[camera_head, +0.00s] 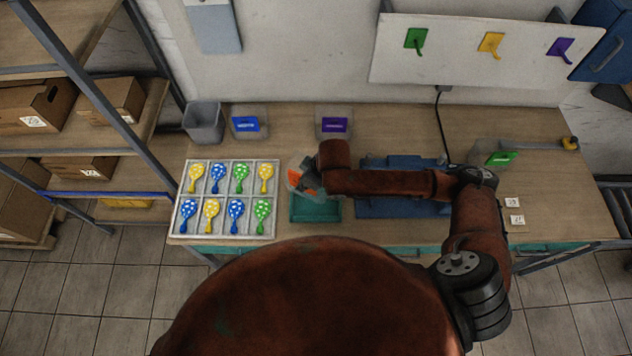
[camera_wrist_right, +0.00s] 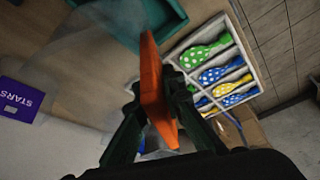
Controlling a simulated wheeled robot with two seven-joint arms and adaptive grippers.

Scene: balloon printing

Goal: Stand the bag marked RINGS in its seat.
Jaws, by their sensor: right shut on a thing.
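My right gripper (camera_wrist_right: 155,110) is shut on a clear bag with an orange label (camera_wrist_right: 152,90). The label shows nearly edge-on between the fingers, and its text cannot be read. In the head view the orange label (camera_head: 294,177) shows at the end of my right arm, above the back of a teal tray (camera_head: 316,216). The bag's clear body is faint, and its lower edge is hard to make out. No seat can be clearly told apart in these views. My left gripper is not in view.
A purple-labelled STARS bag (camera_head: 335,125), a blue-labelled bag (camera_head: 246,125) and a grey bin (camera_head: 203,122) stand along the back. A rack of spotted balloons (camera_head: 223,198) lies left of the teal tray. A green-labelled bag (camera_head: 500,158) stands at right.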

